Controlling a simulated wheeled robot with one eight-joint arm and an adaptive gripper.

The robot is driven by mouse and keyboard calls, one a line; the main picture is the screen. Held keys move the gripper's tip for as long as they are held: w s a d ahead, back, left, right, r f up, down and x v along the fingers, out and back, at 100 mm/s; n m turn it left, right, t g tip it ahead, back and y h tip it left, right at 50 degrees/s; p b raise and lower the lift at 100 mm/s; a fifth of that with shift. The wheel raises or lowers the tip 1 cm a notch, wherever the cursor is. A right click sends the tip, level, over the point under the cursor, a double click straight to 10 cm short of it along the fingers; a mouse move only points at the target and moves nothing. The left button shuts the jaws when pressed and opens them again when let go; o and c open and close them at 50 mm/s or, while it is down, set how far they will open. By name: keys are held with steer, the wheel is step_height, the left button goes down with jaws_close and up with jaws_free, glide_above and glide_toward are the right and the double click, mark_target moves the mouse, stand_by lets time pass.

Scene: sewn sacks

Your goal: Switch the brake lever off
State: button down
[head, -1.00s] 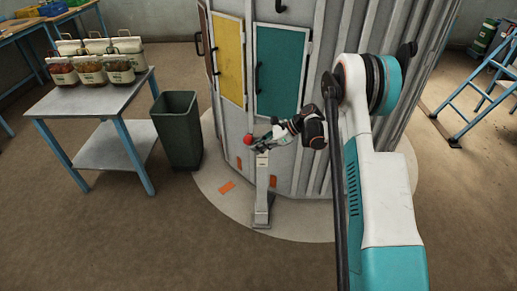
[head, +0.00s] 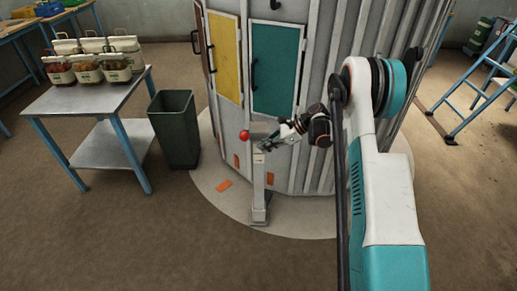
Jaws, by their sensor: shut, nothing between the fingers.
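The brake lever has a red ball knob (head: 244,135) at the left of the head of a slim grey post (head: 259,190). The post stands upright on the pale round floor plate. My gripper (head: 264,146) is shut and empty. It reaches in from the right, at the front of the post's head and a little right of the red knob. A gap shows between the gripper and the knob. The gripper covers part of the post's head, and the lever's arm is hard to make out at this size.
Behind the post rises a large ribbed grey housing (head: 318,165) with a yellow door (head: 225,55) and a teal door (head: 277,65). A blue ladder (head: 480,85) stands right.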

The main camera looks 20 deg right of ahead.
steer(key=d+r+p, duration=0.1)
steer(key=d+r, duration=0.1)
steer(key=d, duration=0.3)
steer(key=shift+w+d+r+p, duration=0.2)
steer(key=shift+w+r+p, duration=0.15)
steer(key=shift+w, duration=0.1)
steer(key=shift+r, duration=0.1)
steer(key=s+a+r+n+t+h, duration=0.1)
steer(key=s+a+r+n+h, duration=0.25)
steer(key=s+a+r, duration=0.6)
steer(key=s+a+r+n+h, duration=0.2)
steer(key=s+r+n, duration=0.2)
steer(key=r, duration=1.1)
steer(key=s+r+n+t+h, duration=0.1)
steer(key=s+n+t+h, duration=0.2)
steer(key=s+n, duration=1.1)
steer(key=s+h, duration=0.1)
steer(key=s, duration=1)
steer(key=shift+s+a, duration=0.35)
steer(key=shift+a, duration=0.05)
